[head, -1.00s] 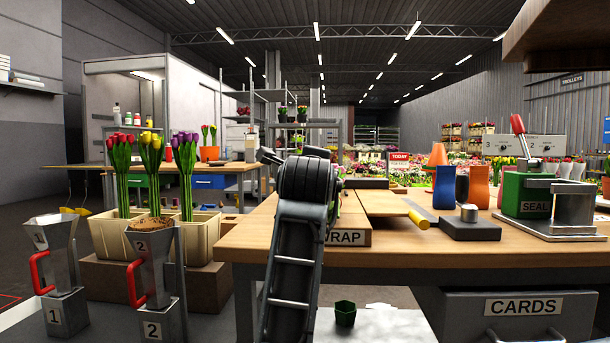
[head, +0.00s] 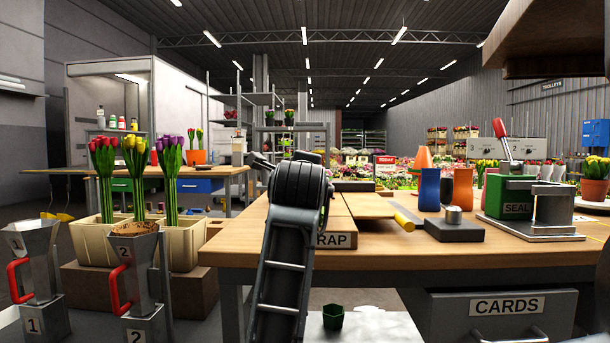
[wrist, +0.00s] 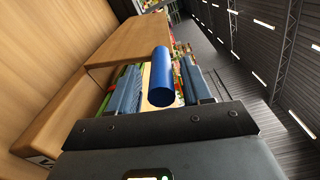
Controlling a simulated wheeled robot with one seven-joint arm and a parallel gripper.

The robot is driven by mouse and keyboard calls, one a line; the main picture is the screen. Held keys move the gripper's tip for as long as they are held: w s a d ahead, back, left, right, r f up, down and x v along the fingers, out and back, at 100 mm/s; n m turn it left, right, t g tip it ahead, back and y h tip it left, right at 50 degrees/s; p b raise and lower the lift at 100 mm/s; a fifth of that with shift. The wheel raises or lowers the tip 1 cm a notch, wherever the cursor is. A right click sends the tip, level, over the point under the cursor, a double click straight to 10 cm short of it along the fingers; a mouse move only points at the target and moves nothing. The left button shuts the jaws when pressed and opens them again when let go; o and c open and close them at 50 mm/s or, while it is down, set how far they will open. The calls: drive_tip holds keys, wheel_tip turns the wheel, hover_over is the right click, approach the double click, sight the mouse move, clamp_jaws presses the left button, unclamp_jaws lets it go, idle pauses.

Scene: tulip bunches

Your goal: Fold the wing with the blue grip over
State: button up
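The blue grip (wrist: 161,80) is a smooth cylinder in the middle of the wrist view. My gripper (wrist: 160,66) is open, with one ribbed blue-grey finger on each side of the grip. Gaps show between the fingers and the grip. A wooden panel (wrist: 135,40) lies just beyond the grip and looks like its wing. In the head view my arm hides the gripper, the blue grip and part of the wrap station (head: 335,240). The other wing (head: 362,205), with a yellow grip (head: 403,222), lies flat to the right.
On the workbench (head: 440,262), right of the station, are a dark block (head: 455,231) with a metal knob, blue and orange vases (head: 429,190), and a green sealer (head: 510,200). Tulip crates (head: 185,247) and numbered red-handled dispensers (head: 135,280) stand left of my arm.

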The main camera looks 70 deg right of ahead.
drive_tip(key=shift+a, duration=0.1)
drive_tip(key=p+v, duration=0.1)
drive_tip(key=v, duration=0.6)
drive_tip(key=shift+s+a, duration=0.15)
drive_tip(key=shift+a, duration=0.15)
drive_tip(key=shift+r, duration=0.1)
